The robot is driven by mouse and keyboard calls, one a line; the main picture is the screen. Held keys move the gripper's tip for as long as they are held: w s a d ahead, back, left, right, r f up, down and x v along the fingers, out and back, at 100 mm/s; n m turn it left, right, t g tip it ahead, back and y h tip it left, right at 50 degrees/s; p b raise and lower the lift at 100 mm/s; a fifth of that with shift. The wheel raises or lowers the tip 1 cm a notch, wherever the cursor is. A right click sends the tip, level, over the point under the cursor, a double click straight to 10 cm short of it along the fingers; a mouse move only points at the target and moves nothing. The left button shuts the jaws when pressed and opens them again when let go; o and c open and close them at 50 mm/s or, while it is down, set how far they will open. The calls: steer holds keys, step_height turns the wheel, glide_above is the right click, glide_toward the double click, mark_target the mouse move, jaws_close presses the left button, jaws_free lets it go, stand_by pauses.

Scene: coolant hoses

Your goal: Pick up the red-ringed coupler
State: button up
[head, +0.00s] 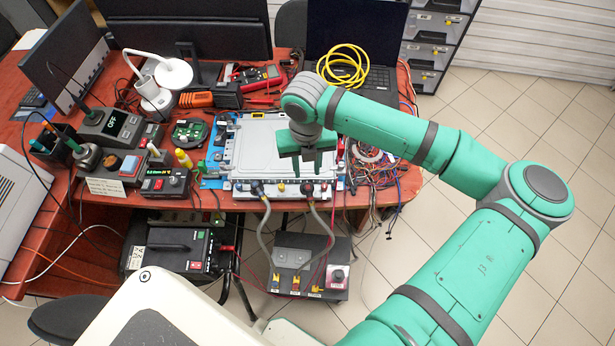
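My gripper (306,168) hangs fingers-down over the white panel (252,150) on the red-brown table. Its two green fingers look parted, with nothing visible between them. At the panel's front edge, two grey hoses end in dark couplers, one at left (257,187) and one at right (307,188). The gripper is above and behind the right coupler, apart from it as far as I can tell. The hoses run down to a grey box (310,262) with yellow labels below the table edge.
Tangled wires (375,168) lie right of the panel. A yellow cable coil (343,66) rests on the laptop behind. Small instruments, including a meter (112,124), crowd the left. A black power unit (178,250) is below the table. Tiled floor (510,110) at right is clear.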

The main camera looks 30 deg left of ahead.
mark_target(307, 185)
steer(key=m, duration=0.4)
steer(key=shift+s+r+m, duration=0.2)
steer(key=shift+s+m, duration=0.05)
steer(key=shift+m, duration=0.05)
steer(key=m, duration=0.3)
steer(key=shift+s+a+r, duration=0.1)
steer(key=shift+s+r, duration=0.05)
steer(key=m, duration=0.3)
steer(key=shift+r+m, duration=0.15)
steer(key=shift+m, duration=0.15)
steer(key=f+m, duration=0.3)
steer(key=m, duration=0.3)
steer(key=f+m, duration=0.3)
steer(key=m, duration=0.4)
steer(key=f+m+t, duration=0.1)
steer(key=f+m, duration=0.2)
steer(key=m, duration=0.3)
steer(key=shift+d+m, duration=0.3)
steer(key=shift+c, duration=0.7)
